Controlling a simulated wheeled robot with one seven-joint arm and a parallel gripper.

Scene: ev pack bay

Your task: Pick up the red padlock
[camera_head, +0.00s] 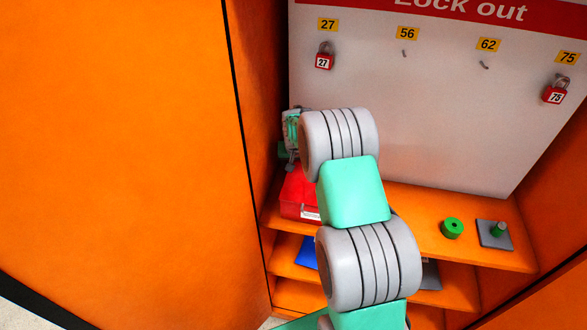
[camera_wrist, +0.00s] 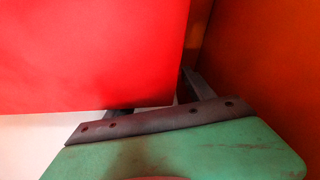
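Two red padlocks hang on the white lockout board: one marked 27 (camera_head: 325,56) at the upper left and one marked 75 (camera_head: 556,91) at the right. My gripper (camera_head: 290,145) is low at the board's left side, below padlock 27 and just above a red box. My wrist and arm partly hide it. In the wrist view, a large plain red surface (camera_wrist: 90,50) fills the upper left, very close, and covers part of the fingers. I cannot tell what it belongs to. The green gripper body and a dark finger show below and beside it; the finger opening is hidden.
The red box (camera_head: 293,194) stands on the orange shelf (camera_head: 410,200) under the board. A green ring (camera_head: 452,228) and a grey plate with a green peg (camera_head: 494,234) sit at the shelf's right. Hooks 56 and 62 are empty. Orange cabinet walls (camera_head: 120,140) stand close on both sides.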

